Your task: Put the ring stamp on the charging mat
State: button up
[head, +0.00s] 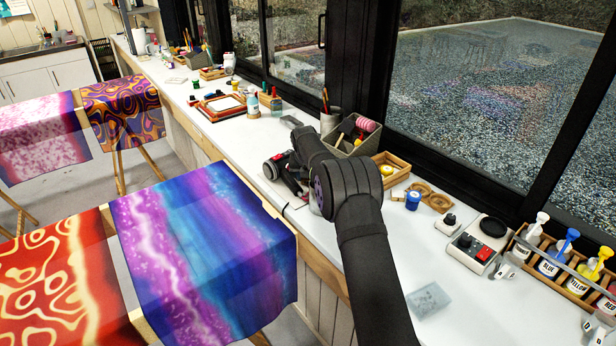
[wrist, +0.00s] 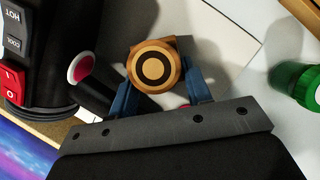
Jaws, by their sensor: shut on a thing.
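In the wrist view, my gripper (wrist: 160,88) is shut on the ring stamp (wrist: 154,66), a round light-wood piece with a dark ring on the face toward the camera. A blue finger is on each side of it. A pale flat square panel (wrist: 218,38) lies behind and below the stamp; it may be the charging mat, but I cannot tell for sure. The gap between stamp and panel cannot be judged. In the head view, my arm hides the gripper and the stamp.
A black tool with a HOT label and red switch (wrist: 14,60) and a black cylinder with a pinkish-red end (wrist: 90,80) are close at the left. A green-lidded jar (wrist: 300,84) stands at the right. A grey bin (head: 350,139) and a wooden tray (head: 391,170) stand near the arm.

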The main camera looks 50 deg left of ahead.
jog(key=o, duration=0.7)
jog(key=shift+f, duration=0.1)
jog(key=v, duration=1.2)
jog(key=x, duration=1.2)
jog(key=shift+f, duration=0.1)
notch_tip(320, 180, up, 3)
jog(key=shift+f, duration=0.1)
jog(key=shift+r, duration=0.65)
